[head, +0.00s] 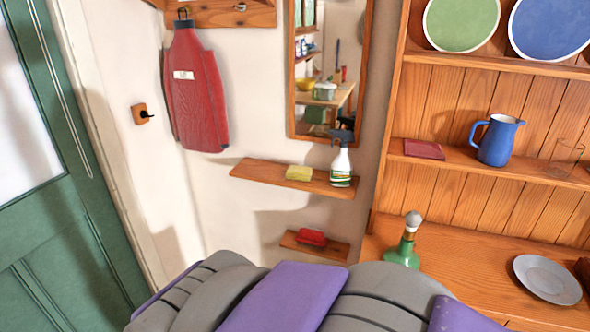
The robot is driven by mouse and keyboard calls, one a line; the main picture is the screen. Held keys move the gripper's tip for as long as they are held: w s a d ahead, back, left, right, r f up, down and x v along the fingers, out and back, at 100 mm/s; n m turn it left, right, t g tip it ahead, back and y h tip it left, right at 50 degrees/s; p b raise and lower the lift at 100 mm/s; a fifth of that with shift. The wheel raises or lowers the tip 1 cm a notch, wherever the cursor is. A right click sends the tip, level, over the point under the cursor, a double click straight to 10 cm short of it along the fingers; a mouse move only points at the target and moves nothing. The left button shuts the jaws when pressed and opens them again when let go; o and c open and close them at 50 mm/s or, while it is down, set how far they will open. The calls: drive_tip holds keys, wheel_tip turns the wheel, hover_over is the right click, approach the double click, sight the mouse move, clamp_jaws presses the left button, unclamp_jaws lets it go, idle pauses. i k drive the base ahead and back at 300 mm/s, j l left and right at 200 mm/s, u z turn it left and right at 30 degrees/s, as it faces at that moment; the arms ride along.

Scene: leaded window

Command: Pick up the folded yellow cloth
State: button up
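The folded yellow cloth (299,173) appears to be the small pale-yellow block on the upper wooden wall shelf (262,175), below the mirror. It lies to the left of a white and green spray bottle (341,165), with a small gap between them. Nothing covers it. My gripper is not in view. Grey and purple parts of my own body fill the bottom of the head view.
A lower small shelf (335,250) holds a red item (311,238). A wooden dresser (440,235) stands at right, with a green bottle (402,252), grey plate (547,278) and blue jug (497,140). A green door (60,215) is at left.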

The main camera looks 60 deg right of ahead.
sight(297, 172)
drive_tip(key=z, duration=1.8)
